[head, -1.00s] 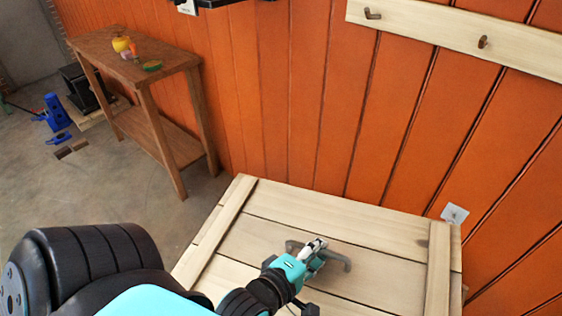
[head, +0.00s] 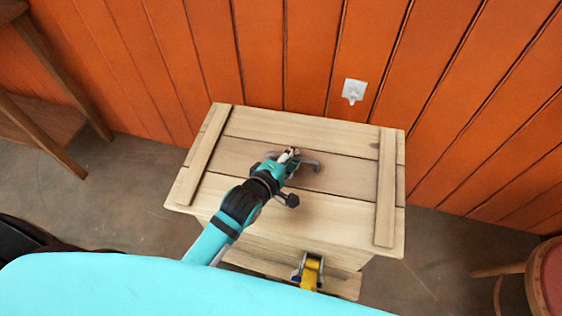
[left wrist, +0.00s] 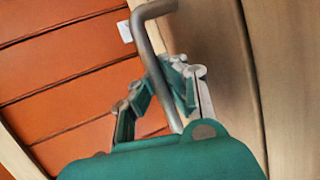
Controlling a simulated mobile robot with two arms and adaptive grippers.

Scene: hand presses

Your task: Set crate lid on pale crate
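The pale wooden crate lid (head: 250,121), planked with a raised batten near each end, lies about level over the pale crate (head: 282,252). The crate's front shows below the lid's near edge; the rest is hidden under it. I cannot tell whether the lid touches the crate's rim all round. My left gripper (head: 289,156) is at the grey bar handle (head: 306,164) in the lid's middle. In the left wrist view the handle (left wrist: 150,42) passes between the fingers (left wrist: 165,66), which look closed around it. My right gripper is not in view.
A yellow and blue object (head: 312,270) is at the crate's front. An orange plank wall with a white fitting (head: 353,91) stands behind. A wooden side table (head: 38,125) is at the left and a round-seated stool (head: 545,275) at the right. Grey floor lies between.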

